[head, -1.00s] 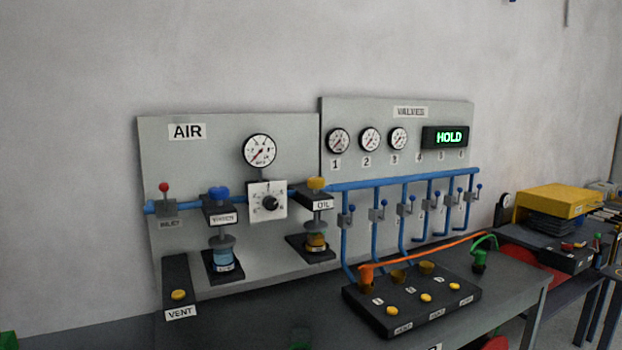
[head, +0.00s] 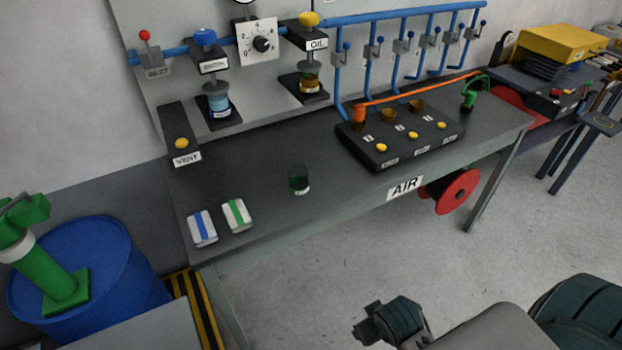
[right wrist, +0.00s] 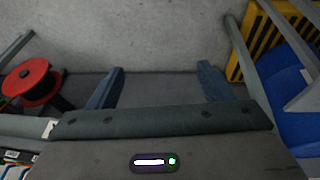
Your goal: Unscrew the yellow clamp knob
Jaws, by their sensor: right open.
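A yellow knob (head: 309,19) sits on top of the dark OIL unit (head: 308,40), at the upper middle of the head view. I take it as the clamp knob. Below it is a bowl of amber liquid (head: 309,83) in a black stand. A blue knob (head: 205,37) tops the similar unit to its left. My right gripper shows in the right wrist view (right wrist: 160,82), open and empty, with floor beyond its fingers. My right arm shows at the bottom right of the head view, well away from the yellow knob. My left gripper is not in view.
The bench (head: 270,215) holds two striped packets (head: 219,222), a dark green cup (head: 299,180) and a black block (head: 400,145) with yellow buttons. A blue drum (head: 125,265) stands at left. A red reel (head: 457,192) hangs below the bench.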

